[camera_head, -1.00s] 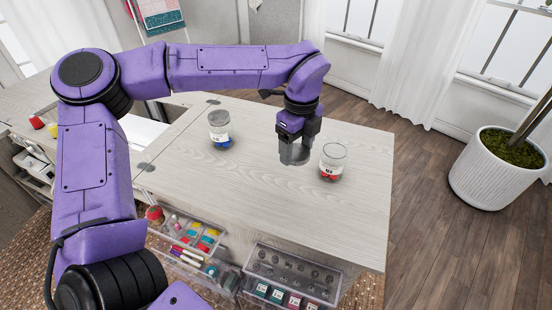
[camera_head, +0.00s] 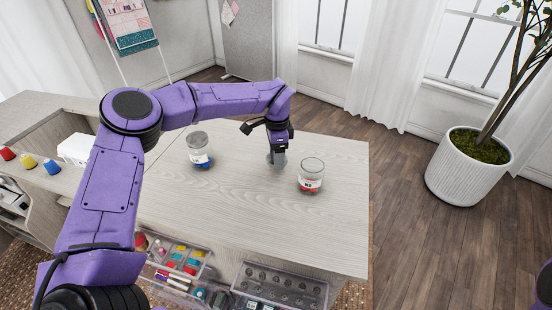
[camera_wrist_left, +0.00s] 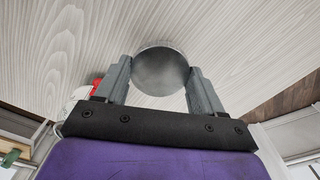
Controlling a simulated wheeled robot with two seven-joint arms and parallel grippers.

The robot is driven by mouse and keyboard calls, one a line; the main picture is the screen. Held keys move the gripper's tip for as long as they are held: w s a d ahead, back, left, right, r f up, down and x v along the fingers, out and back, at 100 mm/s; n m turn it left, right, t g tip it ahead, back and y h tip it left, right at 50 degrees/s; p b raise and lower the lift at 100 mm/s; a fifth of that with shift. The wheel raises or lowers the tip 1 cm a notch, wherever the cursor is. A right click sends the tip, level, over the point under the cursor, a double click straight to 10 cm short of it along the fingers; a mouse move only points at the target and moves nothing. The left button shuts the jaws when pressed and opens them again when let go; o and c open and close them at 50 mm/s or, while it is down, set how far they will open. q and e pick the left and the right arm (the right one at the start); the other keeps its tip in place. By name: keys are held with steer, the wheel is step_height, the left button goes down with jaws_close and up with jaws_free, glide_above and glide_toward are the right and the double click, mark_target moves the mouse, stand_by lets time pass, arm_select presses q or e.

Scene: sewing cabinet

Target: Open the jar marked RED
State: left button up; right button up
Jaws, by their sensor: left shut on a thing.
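The jar marked RED (camera_head: 311,180) stands upright on the pale wooden table (camera_head: 240,218). It is clear glass with a white label and red contents, and its top looks open with no lid. My left gripper (camera_head: 277,158) is left of and slightly behind this jar, apart from it. In the left wrist view, the left gripper (camera_wrist_left: 160,88) is shut on a round grey lid (camera_wrist_left: 160,70), one finger on each side. A bit of the jar's red contents (camera_wrist_left: 97,87) shows behind the left finger there.
A second jar (camera_head: 200,152) with a grey lid and blue contents stands on the table to the left. Open trays of sewing supplies (camera_head: 282,286) sit below the front edge. Spools (camera_head: 28,161) are at the far left. The table's right part is clear.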

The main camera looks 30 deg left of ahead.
arm_select(q)
steer(key=shift+w+a+f, duration=0.1)
steer(key=shift+w+f, duration=0.2)
steer(key=shift+f, duration=0.1)
step_height(320, 180, down, 3)
steer(key=shift+w+a+f, duration=0.1)
steer(key=shift+w+f, duration=0.05)
steer(key=shift+f, duration=0.25)
steer(key=o, duration=1.2)
steer(key=shift+r, duration=0.1)
steer(key=shift+c, duration=0.2)
